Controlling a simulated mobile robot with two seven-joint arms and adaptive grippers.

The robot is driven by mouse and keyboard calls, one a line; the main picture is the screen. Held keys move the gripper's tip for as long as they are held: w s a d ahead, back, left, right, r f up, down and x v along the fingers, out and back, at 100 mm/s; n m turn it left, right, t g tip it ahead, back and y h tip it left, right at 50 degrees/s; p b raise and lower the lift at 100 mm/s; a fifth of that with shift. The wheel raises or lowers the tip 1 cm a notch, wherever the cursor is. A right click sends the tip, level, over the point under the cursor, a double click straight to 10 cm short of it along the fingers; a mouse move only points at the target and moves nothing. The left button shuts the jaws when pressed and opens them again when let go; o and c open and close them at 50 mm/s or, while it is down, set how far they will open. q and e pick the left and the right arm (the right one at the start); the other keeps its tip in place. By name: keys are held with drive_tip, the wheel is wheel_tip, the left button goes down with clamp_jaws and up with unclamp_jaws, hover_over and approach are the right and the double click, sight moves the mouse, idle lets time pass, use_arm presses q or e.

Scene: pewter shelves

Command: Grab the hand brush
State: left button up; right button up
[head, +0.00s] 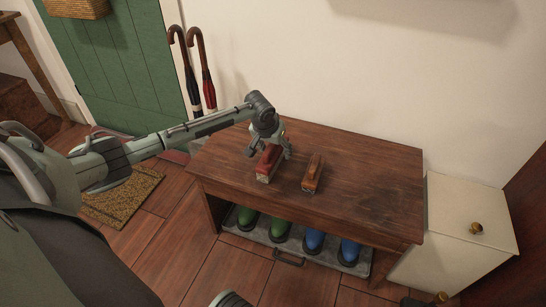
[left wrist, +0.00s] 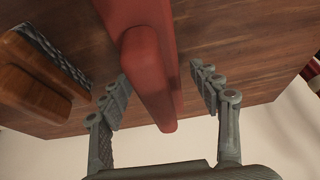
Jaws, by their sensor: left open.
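A red brush (head: 268,160) with a pale underside lies on the wooden bench top; its red handle fills the middle of the left wrist view (left wrist: 150,75). A brown wooden brush (head: 313,174) lies to its right in the head view; it also shows at the left edge of the left wrist view (left wrist: 38,80), with dark bristles. My left gripper (head: 269,152) is open over the red brush. In the left wrist view its fingers (left wrist: 160,78) stand on either side of the red handle, with gaps on both sides. I cannot tell the exact height. My right gripper is out of view.
The dark wooden bench (head: 365,190) stands against a white wall; its right half is clear. Green and blue boots stand on a tray (head: 265,240) below. A white cabinet (head: 455,230) is at right. Two umbrellas (head: 205,75) lean behind my left arm.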

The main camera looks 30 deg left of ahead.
use_arm(q)
drive_tip(key=c, duration=1.2)
drive_tip(key=shift+c, duration=0.8)
drive_tip(key=shift+w+r, duration=0.1)
